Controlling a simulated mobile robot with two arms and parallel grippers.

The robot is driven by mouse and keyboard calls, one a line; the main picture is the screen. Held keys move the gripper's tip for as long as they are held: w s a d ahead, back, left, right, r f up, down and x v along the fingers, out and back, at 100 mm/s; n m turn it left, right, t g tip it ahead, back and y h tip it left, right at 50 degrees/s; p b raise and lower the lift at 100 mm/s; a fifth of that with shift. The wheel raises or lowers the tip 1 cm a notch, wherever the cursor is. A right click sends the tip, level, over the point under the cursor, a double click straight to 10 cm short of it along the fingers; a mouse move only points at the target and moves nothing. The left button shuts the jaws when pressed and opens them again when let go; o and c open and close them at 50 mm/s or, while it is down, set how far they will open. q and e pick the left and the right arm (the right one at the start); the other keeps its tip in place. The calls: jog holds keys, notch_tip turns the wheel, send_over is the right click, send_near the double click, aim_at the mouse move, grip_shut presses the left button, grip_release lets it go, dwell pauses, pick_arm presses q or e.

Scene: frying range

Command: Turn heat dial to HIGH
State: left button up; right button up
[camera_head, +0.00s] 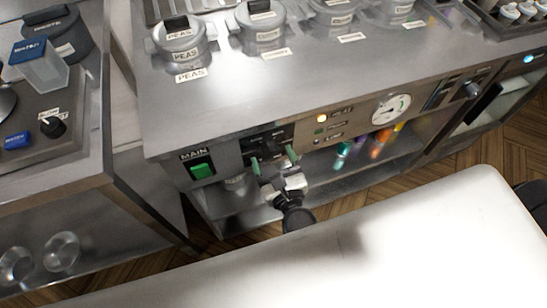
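My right gripper (274,160) is in front of the steel range's control panel, at a black dial plate (272,138) with small white markings. Its two green-tipped fingers are apart, one on each side of the plate's lower part. The dial's knob is not clearly visible there, and its setting cannot be read. I cannot tell whether the fingertips touch anything. My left gripper is not in view.
The green MAIN switch (202,170) is left of the plate. Indicator lights (321,118) and a round gauge (391,109) are to the right. Lidded pots (180,41) stand on the range top. Another counter (75,100) stands at left, with a black knob (53,127).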

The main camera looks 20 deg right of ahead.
jog(key=s+b, duration=0.3)
jog(key=s, duration=0.7)
jog(key=shift+s, duration=0.4)
